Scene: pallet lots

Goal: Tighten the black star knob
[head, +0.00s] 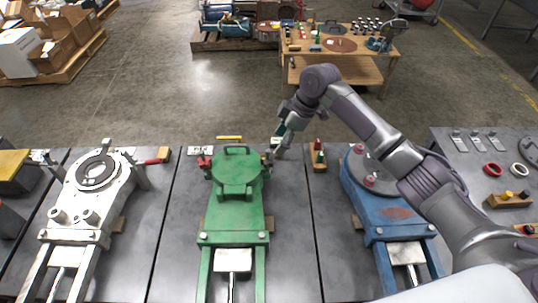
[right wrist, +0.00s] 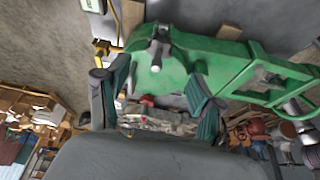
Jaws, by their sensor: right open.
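A green machine unit (head: 237,185) stands on the middle bench. My right gripper (head: 276,150) is open beside the far right corner of its top. In the right wrist view, the spread fingers (right wrist: 152,100) show with nothing between them, and the green body (right wrist: 205,62) lies beyond. A dark fitting with a grey round end (right wrist: 157,48) projects from the green body, ahead of the fingers and apart from them. It may be the black star knob, but I cannot make out a star shape. In the head view the gripper partly hides that corner. My left gripper is not in view.
A white unit (head: 88,195) stands left and a blue unit (head: 372,200) right, partly behind my right arm. A red clamp (head: 204,162) and yellow bar (head: 229,138) sit by the green unit. A small block with red and green bottles (head: 319,157) stands right of the gripper.

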